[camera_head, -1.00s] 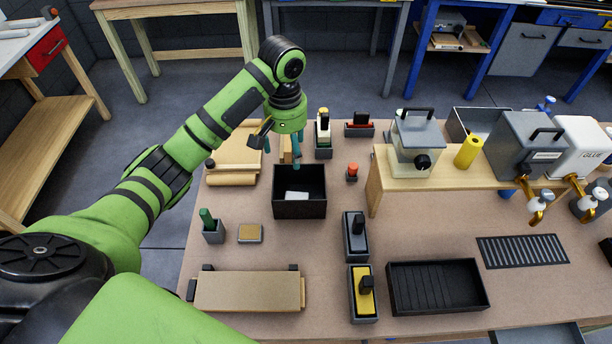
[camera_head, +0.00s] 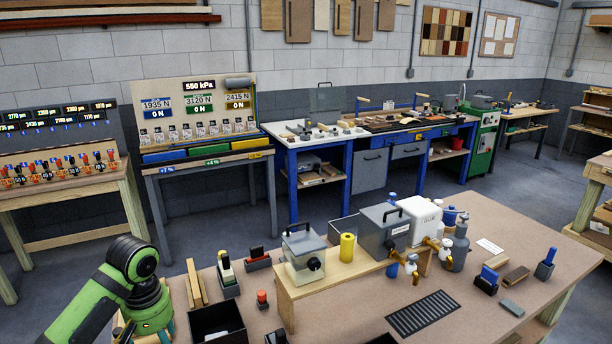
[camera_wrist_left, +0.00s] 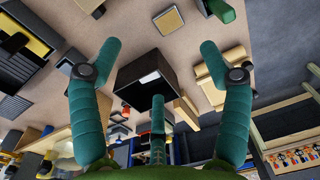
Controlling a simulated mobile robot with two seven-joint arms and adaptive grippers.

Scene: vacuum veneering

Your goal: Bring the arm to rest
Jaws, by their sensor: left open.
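My left arm comes in at the lower left of the head view, with its green wrist (camera_head: 145,300) over the near left part of the brown worktable (camera_head: 480,225). In the left wrist view my left gripper (camera_wrist_left: 159,60) is open, its teal fingers spread wide and nothing between them. Below it in that view is a black open box (camera_wrist_left: 135,98) with a white piece (camera_wrist_left: 150,77) inside. The black box (camera_head: 216,318) also shows at the bottom of the head view, right of the wrist. My right arm is not in view.
A wooden riser (camera_head: 325,278) carries a clear-sided container (camera_head: 304,255), a yellow roll (camera_head: 347,246) and a grey tank (camera_head: 383,231). A dark slotted mat (camera_head: 422,312) lies in front. Tool benches (camera_head: 205,160) line the back wall, with open floor between.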

